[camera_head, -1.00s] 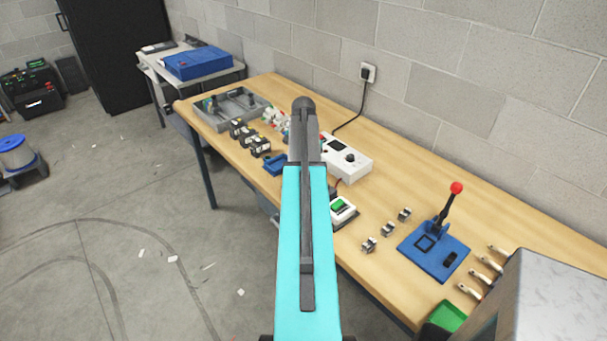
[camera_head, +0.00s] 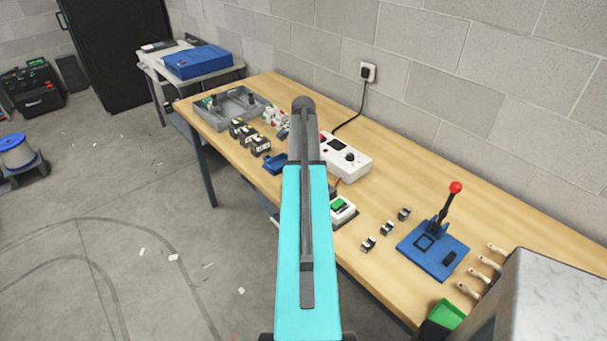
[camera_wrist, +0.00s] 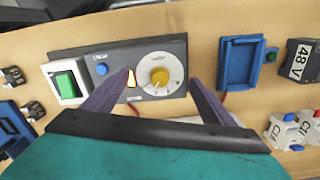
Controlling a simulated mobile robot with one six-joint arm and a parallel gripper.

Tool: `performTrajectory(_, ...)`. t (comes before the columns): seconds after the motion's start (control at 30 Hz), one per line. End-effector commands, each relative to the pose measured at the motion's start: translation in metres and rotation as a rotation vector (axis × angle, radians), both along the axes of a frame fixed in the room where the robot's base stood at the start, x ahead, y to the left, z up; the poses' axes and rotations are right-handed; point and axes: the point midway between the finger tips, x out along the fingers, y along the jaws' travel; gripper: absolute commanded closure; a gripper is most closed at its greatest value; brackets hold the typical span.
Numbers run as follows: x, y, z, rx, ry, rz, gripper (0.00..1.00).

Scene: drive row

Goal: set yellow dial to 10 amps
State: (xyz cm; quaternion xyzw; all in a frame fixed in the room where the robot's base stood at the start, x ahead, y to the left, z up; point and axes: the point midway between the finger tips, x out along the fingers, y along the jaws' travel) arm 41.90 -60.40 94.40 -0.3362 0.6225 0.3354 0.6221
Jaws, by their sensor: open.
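The yellow dial (camera_wrist: 159,76) sits on a round pale scale on a dark grey panel (camera_wrist: 115,55) in the wrist view. The scale's markings are too small to read. My gripper (camera_wrist: 164,76) is open, with one finger on each side of the dial and apart from it. The right finger is near the panel's right edge. In the head view my own arm hides the gripper and the dial.
A blue button (camera_wrist: 101,69) and a green switch (camera_wrist: 66,85) lie left of the dial. A blue tray (camera_wrist: 240,63), a block marked 48 V (camera_wrist: 299,62) and small breakers (camera_wrist: 285,127) lie right. A blue press with a red-knobbed lever (camera_head: 433,248) stands on the bench.

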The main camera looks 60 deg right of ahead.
Motion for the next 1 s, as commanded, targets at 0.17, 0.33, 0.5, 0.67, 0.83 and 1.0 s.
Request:
performTrajectory(0.17, 0.000, 0.000, 0.000, 0.001, -0.001, 0.001, 0.22)
performTrajectory(0.33, 0.000, 0.000, 0.005, 0.001, -0.001, 0.001, 0.22)
performTrajectory(0.5, 0.000, 0.000, 0.014, 0.001, 0.000, 0.001, 0.22)
performTrajectory(0.67, 0.000, 0.001, 0.023, 0.001, 0.000, 0.001, 0.22)
performTrajectory(0.83, 0.000, 0.001, 0.031, 0.001, 0.000, 0.001, 0.22)
performTrajectory(1.0, 0.000, 0.000, 0.040, 0.001, -0.001, 0.001, 0.22)
